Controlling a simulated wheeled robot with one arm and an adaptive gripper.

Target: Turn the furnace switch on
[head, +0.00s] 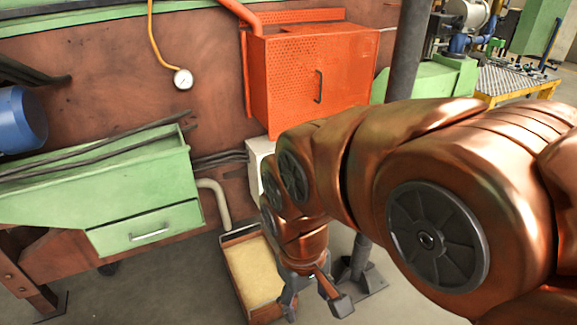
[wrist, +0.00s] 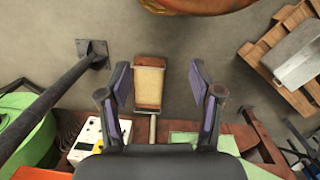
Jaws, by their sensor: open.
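A white box (wrist: 88,135) with small dark and coloured details on its face is at the lower left in the wrist view. It may carry the furnace switch, but the details are too small to tell. In the head view only a strip of the white box (head: 256,160) shows beside my arm, below the orange cabinet. My gripper (wrist: 159,82) is open and empty, its two fingers wide apart. In the head view my gripper (head: 315,303) hangs low, beside the tray of sand-coloured material (head: 228,240). It is apart from the white box.
An orange cabinet (head: 312,75) and a gauge (head: 183,79) are on the rust-brown furnace body (head: 80,75). A green drawer unit (head: 145,225) stands at left. A dark post (wrist: 48,95) rises near the white box. A wooden pallet (wrist: 270,45) lies to the right. Grey floor is open between.

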